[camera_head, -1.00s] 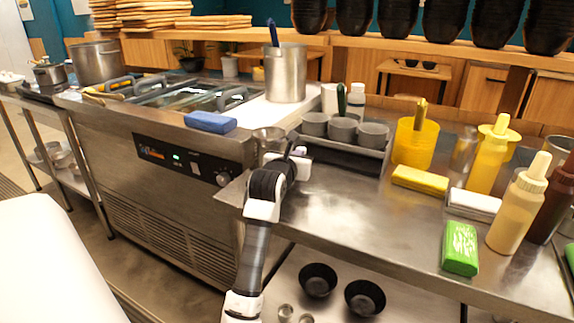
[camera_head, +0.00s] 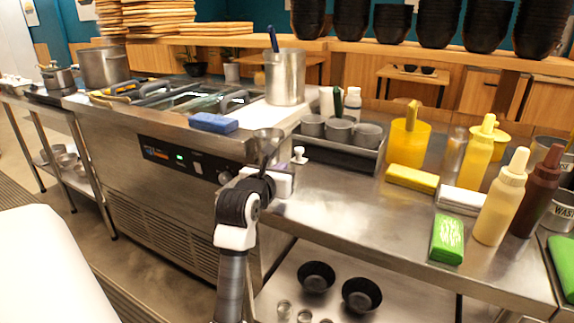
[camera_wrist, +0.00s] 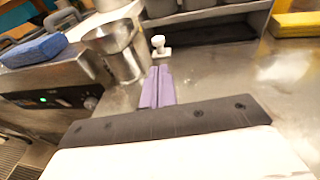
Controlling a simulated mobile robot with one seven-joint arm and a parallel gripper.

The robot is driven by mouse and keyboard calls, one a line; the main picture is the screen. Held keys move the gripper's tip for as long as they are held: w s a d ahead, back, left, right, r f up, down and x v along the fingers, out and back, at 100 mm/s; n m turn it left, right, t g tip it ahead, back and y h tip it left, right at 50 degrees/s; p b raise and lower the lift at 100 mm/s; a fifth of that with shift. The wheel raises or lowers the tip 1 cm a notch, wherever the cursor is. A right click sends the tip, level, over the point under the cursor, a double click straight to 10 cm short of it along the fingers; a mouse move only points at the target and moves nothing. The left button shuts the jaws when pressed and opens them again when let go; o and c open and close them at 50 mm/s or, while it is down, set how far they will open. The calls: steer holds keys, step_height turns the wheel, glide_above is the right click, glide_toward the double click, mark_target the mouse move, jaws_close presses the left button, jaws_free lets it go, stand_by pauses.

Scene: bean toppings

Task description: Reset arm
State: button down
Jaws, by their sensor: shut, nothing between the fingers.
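My gripper shows in the wrist view with its two purple fingers (camera_wrist: 158,87) together and nothing between them. It is above the steel counter (camera_wrist: 215,85), close to a small white knob-like item (camera_wrist: 160,47) and a metal cup (camera_wrist: 118,50). In the head view my arm comes up from below, and the white knob-like item (camera_head: 299,155) stands just beyond my gripper. The fingertips are hard to make out there. The metal cup (camera_head: 267,142) is partly behind my arm.
A tray of grey cups (camera_head: 338,132) is behind my gripper. A yellow sponge (camera_head: 412,178), green sponge (camera_head: 447,239) and sauce bottles (camera_head: 500,197) stand right. The counter's middle is clear.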

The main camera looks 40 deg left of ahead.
steer(key=shift+s+d, duration=0.25)
steer(key=shift+s, duration=0.45)
